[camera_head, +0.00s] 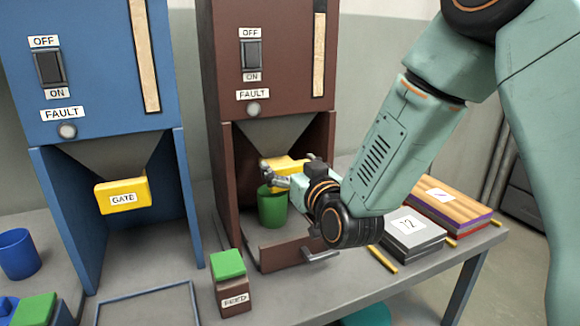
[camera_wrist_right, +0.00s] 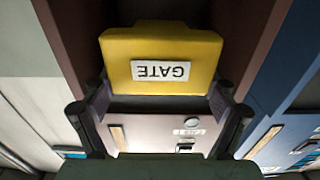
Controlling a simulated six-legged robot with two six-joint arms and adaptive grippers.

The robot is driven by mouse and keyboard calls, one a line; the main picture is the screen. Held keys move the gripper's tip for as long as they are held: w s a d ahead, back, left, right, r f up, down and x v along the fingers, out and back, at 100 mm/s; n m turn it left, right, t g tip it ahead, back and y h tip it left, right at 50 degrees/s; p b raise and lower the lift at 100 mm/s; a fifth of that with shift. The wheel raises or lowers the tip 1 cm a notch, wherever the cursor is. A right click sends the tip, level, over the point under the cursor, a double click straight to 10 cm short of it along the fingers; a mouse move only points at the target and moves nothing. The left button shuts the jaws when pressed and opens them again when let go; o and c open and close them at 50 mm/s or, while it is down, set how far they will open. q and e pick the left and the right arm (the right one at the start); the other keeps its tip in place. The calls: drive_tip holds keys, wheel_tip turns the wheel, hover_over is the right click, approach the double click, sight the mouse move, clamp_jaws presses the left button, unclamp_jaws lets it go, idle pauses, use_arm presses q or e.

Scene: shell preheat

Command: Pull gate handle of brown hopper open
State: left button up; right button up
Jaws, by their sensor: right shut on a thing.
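The brown hopper (camera_head: 222,95) stands in the middle of the head view. Its yellow gate handle (camera_head: 286,162) is partly hidden behind my right gripper (camera_head: 294,172). In the right wrist view the yellow gate handle (camera_wrist_right: 160,45) shows its GATE label upside down, and the fingers of my right gripper (camera_wrist_right: 160,100) stand at its two sides. My right gripper is shut on this handle. My left gripper is not in view.
A green cup (camera_head: 272,207) stands under the brown hopper's outlet. A blue hopper (camera_head: 95,100) with its own yellow gate (camera_head: 122,196) stands to the left. A green-topped FEED button box (camera_head: 229,280) is in front. Stacked plates (camera_head: 408,232) lie to the right.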

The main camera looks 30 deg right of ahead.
sight(293, 168)
drive_tip(key=o, duration=1.3)
drive_tip(key=shift+c, duration=0.2)
drive_tip(key=shift+o, duration=1.2)
drive_tip(key=shift+s+r, duration=0.25)
drive_tip(key=shift+s, duration=0.15)
drive_tip(key=shift+w+f, duration=0.25)
drive_tip(key=shift+w, duration=0.1)
drive_tip(key=s, duration=0.6)
drive_tip(key=shift+s+a, duration=0.15)
drive_tip(key=shift+s, duration=0.15)
drive_tip(key=shift+s+r, duration=0.1)
drive_tip(key=shift+s, duration=0.4)
